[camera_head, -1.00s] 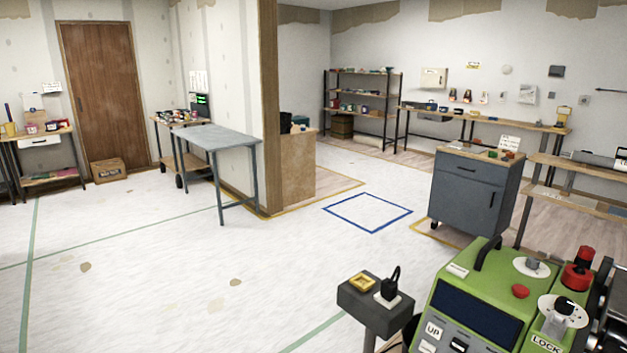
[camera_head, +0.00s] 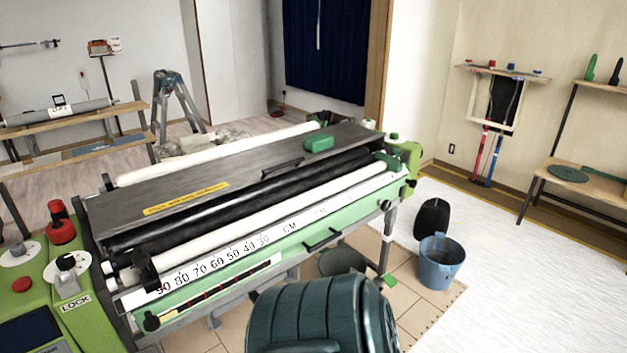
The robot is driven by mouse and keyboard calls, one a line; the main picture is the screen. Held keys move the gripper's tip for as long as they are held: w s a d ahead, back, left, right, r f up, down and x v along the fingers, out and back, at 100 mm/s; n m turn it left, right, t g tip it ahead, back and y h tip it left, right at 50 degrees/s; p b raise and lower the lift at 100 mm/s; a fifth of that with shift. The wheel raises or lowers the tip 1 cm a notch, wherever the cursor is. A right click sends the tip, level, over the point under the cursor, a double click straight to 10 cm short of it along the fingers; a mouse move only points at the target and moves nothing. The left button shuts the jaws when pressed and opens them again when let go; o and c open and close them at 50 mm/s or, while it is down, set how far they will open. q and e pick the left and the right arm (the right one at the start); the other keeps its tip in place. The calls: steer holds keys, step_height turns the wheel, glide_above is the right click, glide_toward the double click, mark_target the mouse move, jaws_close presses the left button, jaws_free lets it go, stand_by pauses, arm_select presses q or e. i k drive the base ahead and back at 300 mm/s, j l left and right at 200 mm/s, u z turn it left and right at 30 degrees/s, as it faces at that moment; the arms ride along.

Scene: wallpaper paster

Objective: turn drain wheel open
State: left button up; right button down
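The green pasting machine (camera_head: 220,262) stands across the middle and left, with rollers, a dark top board and a centimetre scale along its front. I cannot tell for sure which part is the drain wheel. A small green part (camera_head: 388,281) shows low by the machine's right leg, and a green fitting (camera_head: 388,160) sits at its right end. A blue bucket (camera_head: 440,263) stands on the floor to the right of that leg. Neither of my grippers is in view.
A dark teal ribbed drum (camera_head: 318,318) stands in front of the machine at the bottom. A black rounded object (camera_head: 432,219) is behind the bucket. A shelf table (camera_head: 590,180) stands at the right. The pale floor (camera_head: 520,290) on the right is clear.

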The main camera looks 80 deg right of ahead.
mark_target(386, 205)
steer(key=z, duration=2.65)
steer(key=i+l, duration=0.15)
steer(key=l, duration=0.2)
steer(key=i+l+z, duration=0.1)
steer(key=l, duration=0.25)
steer(key=i+l, duration=0.15)
steer(key=l, duration=0.2)
steer(key=i+l, duration=0.15)
steer(key=l, duration=0.15)
steer(key=l+z, duration=0.05)
